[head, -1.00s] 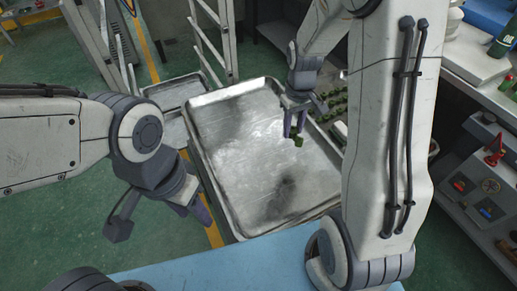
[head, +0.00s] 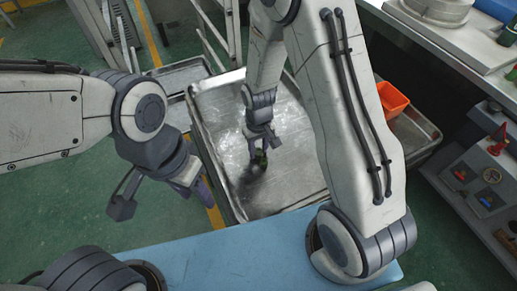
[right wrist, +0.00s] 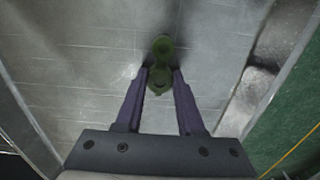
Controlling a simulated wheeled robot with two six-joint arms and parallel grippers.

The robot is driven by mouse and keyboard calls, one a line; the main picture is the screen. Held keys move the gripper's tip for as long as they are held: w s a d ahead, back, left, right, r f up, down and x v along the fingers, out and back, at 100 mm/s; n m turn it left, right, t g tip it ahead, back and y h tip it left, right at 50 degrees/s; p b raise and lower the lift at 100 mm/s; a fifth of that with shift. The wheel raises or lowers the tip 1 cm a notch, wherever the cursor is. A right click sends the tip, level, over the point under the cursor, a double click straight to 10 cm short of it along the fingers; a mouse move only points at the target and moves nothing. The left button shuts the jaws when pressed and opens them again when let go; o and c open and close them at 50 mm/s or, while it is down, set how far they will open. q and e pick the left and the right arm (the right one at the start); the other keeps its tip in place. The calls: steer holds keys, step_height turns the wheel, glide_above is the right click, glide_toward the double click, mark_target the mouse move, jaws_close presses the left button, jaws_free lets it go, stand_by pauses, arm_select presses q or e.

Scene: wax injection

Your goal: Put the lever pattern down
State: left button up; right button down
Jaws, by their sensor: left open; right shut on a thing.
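The lever pattern (right wrist: 161,62) is a small dark green piece with rounded ends. My right gripper (right wrist: 160,83) is shut on one end of it, and the other end points away from the fingers. In the head view the pattern (head: 260,160) is a small green spot at the tips of my right gripper (head: 259,152), over the large metal tray (head: 215,98). I cannot tell whether it touches the tray floor. My left gripper (head: 195,184) is open and empty, left of the tray.
The large tray's floor looks bare around the pattern. A smaller metal tray (head: 180,76) lies behind it. An orange bin (head: 392,100) stands at right, partly behind my right arm. A blue surface (head: 230,255) is in front.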

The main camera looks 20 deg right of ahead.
mark_target(259, 151)
steer(key=shift+f, duration=0.2)
steer(key=c, duration=0.5)
jaws_free()
step_height(259, 151, up, 12)
steer(key=s+a+r+n, duration=0.1)
steer(key=s+a+r, duration=0.1)
steer(key=s, duration=0.4)
steer(key=s+a+r+n, duration=0.2)
steer(key=s+a+r, duration=0.1)
steer(key=s, duration=0.4)
steer(key=s+a+r+n+y, duration=0.1)
steer(key=s+a+r+n, duration=0.1)
steer(key=s+r, duration=0.2)
steer(key=shift+s+a+r, duration=0.1)
steer(key=shift+s+r, duration=0.05)
steer(key=shift+s, duration=0.55)
steer(key=shift+s+a+r, duration=0.1)
steer(key=shift+s, duration=0.6)
